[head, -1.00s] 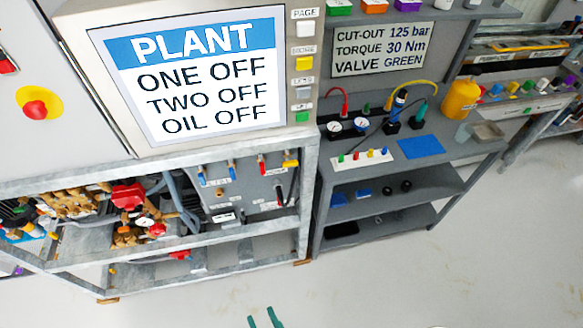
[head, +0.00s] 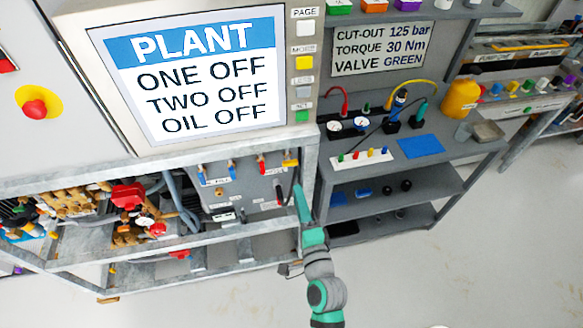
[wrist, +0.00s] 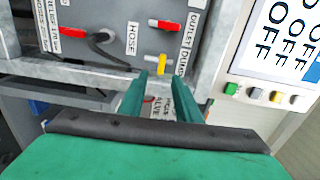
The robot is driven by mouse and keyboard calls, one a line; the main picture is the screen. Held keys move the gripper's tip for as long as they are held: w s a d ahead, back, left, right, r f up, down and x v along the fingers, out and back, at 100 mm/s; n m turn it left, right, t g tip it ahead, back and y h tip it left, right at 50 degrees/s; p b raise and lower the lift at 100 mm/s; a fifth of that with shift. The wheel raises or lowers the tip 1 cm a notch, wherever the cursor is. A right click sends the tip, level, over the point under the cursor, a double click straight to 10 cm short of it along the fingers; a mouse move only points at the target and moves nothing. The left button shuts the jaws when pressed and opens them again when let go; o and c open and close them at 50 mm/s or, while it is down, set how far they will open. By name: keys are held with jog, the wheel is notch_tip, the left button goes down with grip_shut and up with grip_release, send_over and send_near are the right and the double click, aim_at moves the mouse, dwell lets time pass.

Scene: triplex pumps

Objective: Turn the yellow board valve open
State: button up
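The yellow valve handle (head: 290,162) is at the upper right of the grey board (head: 240,190), beside the frame's right post, in the head view. In the wrist view the yellow handle (wrist: 155,61) shows just beyond the fingertips, near the OUTLET (DUMP) label. My gripper (wrist: 156,75) has two green fingers apart with a gap between them, and nothing shows held there. In the head view my gripper (head: 301,196) is in front of the right post, below the yellow handle. Whether a finger touches the handle cannot be told.
A red handle (wrist: 165,24) sits beside the yellow one, and another red handle (wrist: 72,39) is by a dark hose. The metal frame rail (wrist: 70,68) crosses near my fingers. The screen's buttons (wrist: 254,93) are to the right. Open floor (head: 430,275) lies in front.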

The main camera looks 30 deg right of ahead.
aim_at(291, 165)
jog(key=x, duration=1.1)
jog(key=shift+w+d+r, duration=0.1)
jog(key=shift+d+r, duration=0.05)
jog(key=shift+d, duration=0.05)
jog(key=shift+c, duration=0.2)
grip_shut()
